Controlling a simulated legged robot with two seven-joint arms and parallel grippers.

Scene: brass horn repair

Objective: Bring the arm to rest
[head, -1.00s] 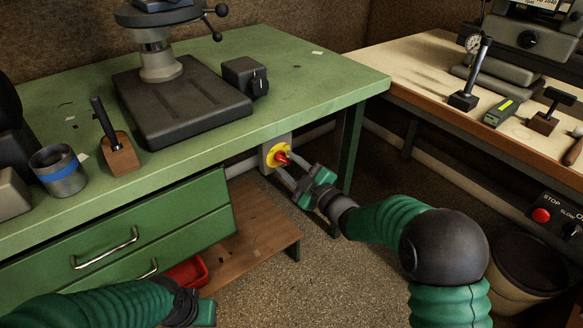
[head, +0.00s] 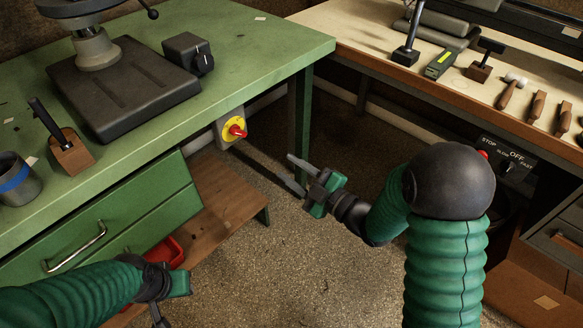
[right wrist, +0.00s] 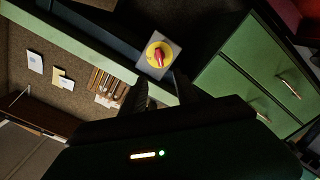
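My right gripper (head: 287,169) is open and empty in the head view, over the floor, to the right of and below the red rotary switch (head: 236,131). A clear gap separates them. The switch sits on a yellow disc and a grey box under the green bench's corner. It also shows in the right wrist view (right wrist: 159,56), beyond the dark fingers. My left gripper (head: 160,316) is at the bottom left, in front of the drawers. Its fingers are mostly hidden or cut off, so its opening is unclear.
The green bench (head: 250,55) carries a dark machine base (head: 125,90), a small box with a knob (head: 187,54) and a metal cup (head: 15,180). A pale bench (head: 370,35) with tools is at the right. A low wooden shelf (head: 225,190) stands below. The floor (head: 270,270) between is open.

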